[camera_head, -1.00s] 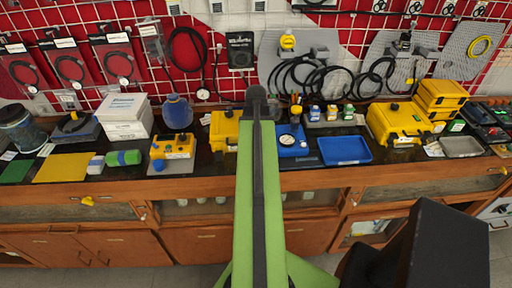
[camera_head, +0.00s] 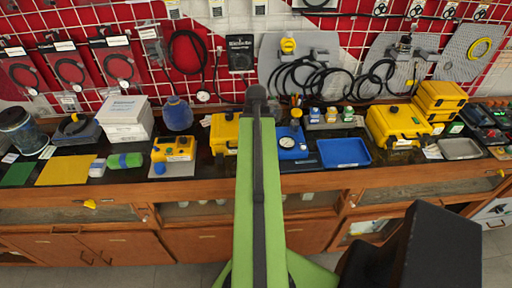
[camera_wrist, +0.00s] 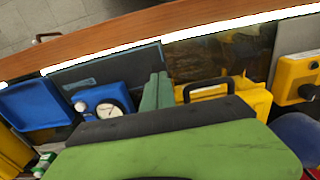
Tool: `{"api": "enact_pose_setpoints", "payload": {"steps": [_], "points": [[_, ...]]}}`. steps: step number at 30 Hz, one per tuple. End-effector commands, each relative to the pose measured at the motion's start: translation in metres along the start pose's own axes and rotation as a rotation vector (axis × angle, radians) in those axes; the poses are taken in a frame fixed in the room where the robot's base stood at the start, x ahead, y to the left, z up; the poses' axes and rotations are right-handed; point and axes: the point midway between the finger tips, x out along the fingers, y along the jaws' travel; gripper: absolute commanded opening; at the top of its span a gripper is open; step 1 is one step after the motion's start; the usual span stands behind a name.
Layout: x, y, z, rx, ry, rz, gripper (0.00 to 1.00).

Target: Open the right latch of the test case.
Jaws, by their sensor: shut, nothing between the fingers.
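A yellow case (camera_head: 224,133) stands on the bench, partly hidden by my green arm in the head view. The wrist view shows a yellow case with a black handle (camera_wrist: 205,90) to the right of my gripper (camera_wrist: 156,91). My gripper's fingers are together with nothing between them, apart from the handle in the picture. My wrist housing covers part of that case, and I cannot make out its latches. A second yellow case (camera_head: 397,124) stands farther right. In the head view my arm hides the gripper.
A blue gauge device (camera_head: 288,143) and a blue tray (camera_head: 344,152) stand right of my arm; the gauge also shows in the wrist view (camera_wrist: 103,107). A yellow box with knobs (camera_head: 173,148) is to the left. The wooden bench edge (camera_wrist: 130,35) runs across the wrist view.

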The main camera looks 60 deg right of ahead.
Motion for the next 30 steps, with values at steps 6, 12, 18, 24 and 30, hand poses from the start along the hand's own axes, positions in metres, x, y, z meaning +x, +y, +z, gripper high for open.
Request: {"api": "enact_pose_setpoints", "payload": {"steps": [6,12,18,24,30], "points": [[-0.027,0.000,0.001,0.000,-0.001,0.000,0.00],[-0.046,0.000,0.001,-0.001,-0.001,0.000,0.00],[-0.062,-0.001,0.001,-0.001,-0.002,0.000,0.00],[-0.060,-0.001,0.001,-0.001,-0.002,0.000,0.00],[-0.060,-0.001,0.001,-0.001,-0.002,0.000,0.00]]}}
